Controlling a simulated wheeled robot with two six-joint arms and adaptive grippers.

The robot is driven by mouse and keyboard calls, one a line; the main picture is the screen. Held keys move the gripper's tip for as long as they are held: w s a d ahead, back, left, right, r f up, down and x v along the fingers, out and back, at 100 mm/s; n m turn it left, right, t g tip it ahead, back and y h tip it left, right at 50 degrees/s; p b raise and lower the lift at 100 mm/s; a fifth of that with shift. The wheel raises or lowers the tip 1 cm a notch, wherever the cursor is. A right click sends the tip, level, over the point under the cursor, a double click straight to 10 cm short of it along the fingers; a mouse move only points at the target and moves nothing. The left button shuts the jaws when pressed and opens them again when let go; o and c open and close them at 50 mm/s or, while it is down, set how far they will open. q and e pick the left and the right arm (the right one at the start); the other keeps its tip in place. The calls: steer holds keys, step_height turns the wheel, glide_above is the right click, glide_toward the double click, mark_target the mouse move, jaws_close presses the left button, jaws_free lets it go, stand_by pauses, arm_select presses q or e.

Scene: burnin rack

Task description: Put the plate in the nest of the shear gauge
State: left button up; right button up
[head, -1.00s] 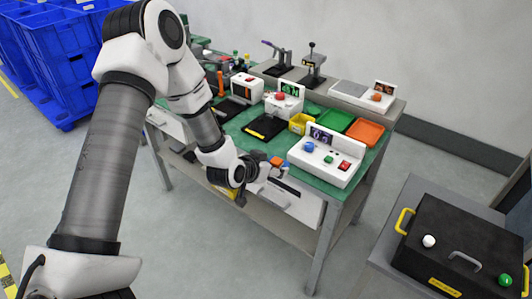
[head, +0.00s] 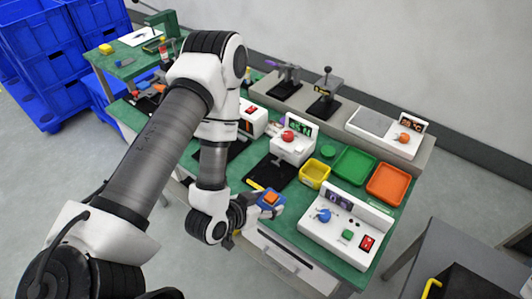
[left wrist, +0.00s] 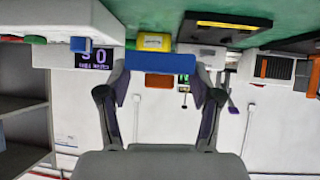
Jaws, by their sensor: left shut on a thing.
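My left gripper (head: 264,203) is shut on a small blue plate (head: 265,208) with an orange block (head: 271,197) on top. In the left wrist view the blue plate (left wrist: 160,62) spans between the fingertips. It is near the table's front edge, just in front of a black base with a yellow label. A white unit with a red knob and green display (head: 293,147) stands behind that black base (head: 274,173); this may be the shear gauge, but I cannot be sure. Its nest cannot be made out. My right gripper is not in view.
A white control box (head: 345,225) with blue and green knobs stands right of the gripper. A yellow bin (head: 314,173), green tray (head: 354,166) and orange tray (head: 386,184) are behind it. Two lever presses (head: 325,100) stand on the rear shelf. My left arm hides part of the table.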

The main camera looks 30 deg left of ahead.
arm_select(q)
steer(key=w+a+f+b, duration=0.1)
steer(key=w+b, duration=0.1)
steer(key=b, duration=0.2)
steer(key=w+a+f+b, duration=0.1)
steer(key=a+b, duration=0.1)
steer(key=b, duration=0.3)
steer(key=shift+w+a, duration=0.3)
steer(key=shift+w, duration=0.05)
steer(key=shift+w+a+r+p, duration=0.4)
steer(key=shift+w+r+p, duration=0.15)
steer(key=shift+w+r, duration=0.15)
steer(key=p, duration=0.1)
glide_above(263, 182)
steer(key=s, duration=0.1)
steer(key=shift+d+f, duration=0.3)
steer(key=shift+f, duration=0.15)
steer(key=shift+w+a+f, duration=0.1)
steer(key=shift+w+a, duration=0.25)
steer(key=shift+w, duration=0.1)
step_height(263, 182, down, 3)
steer(key=shift+r, duration=0.15)
steer(key=shift+w+f, duration=0.1)
steer(key=shift+f, duration=0.4)
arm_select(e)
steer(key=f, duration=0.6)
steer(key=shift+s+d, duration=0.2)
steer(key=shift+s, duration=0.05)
